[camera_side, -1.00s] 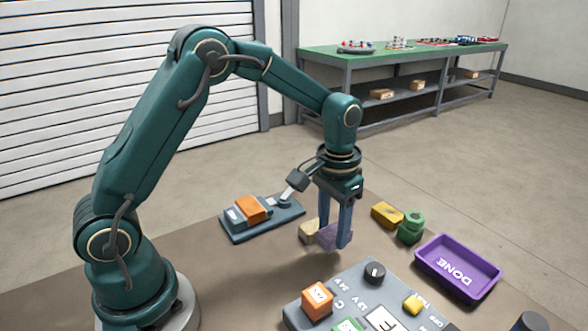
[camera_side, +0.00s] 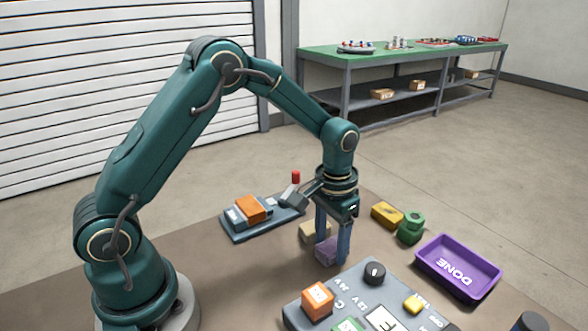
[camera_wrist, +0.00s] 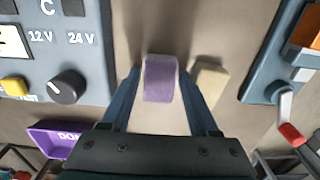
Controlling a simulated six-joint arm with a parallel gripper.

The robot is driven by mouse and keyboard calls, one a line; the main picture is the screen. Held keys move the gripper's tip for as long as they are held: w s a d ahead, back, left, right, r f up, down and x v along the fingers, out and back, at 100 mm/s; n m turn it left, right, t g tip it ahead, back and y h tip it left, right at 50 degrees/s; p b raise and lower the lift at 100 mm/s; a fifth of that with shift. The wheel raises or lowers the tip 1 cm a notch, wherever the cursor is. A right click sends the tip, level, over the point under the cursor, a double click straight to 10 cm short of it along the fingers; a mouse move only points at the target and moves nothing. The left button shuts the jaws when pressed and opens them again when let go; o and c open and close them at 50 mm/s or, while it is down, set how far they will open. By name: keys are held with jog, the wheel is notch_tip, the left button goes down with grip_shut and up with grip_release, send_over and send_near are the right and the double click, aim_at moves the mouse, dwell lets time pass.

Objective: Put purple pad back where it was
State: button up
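The purple pad (camera_side: 326,251) is between the two fingers of my gripper (camera_side: 332,257), which points straight down over the brown bench top. In the wrist view the pad (camera_wrist: 160,80) lies between the fingertips (camera_wrist: 160,70), with little room at its sides. It has moved along with the fingers, so my gripper is shut on it. I cannot tell whether its underside touches the bench. A beige block (camera_side: 312,231) sits close behind the pad, partly hidden by a finger; it shows right of the pad in the wrist view (camera_wrist: 209,84).
A grey control panel (camera_side: 345,282) with a black knob (camera_side: 375,272) and orange block (camera_side: 318,299) is in front. A blue-grey switch unit (camera_side: 265,227) with a red-tipped lever is behind left. A yellow block (camera_side: 387,214), green part (camera_side: 411,228) and purple DONE tray (camera_side: 458,289) are right.

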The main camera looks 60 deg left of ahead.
aim_at(330, 246)
notch_tip(330, 246, up, 12)
jog(key=s+r+t, duration=0.2)
jog(key=s+t, duration=0.3)
jog(key=s, duration=1.1)
jog(key=shift+r+t, duration=0.3)
jog(key=shift+s, duration=0.1)
jog(key=shift+c, duration=0.3)
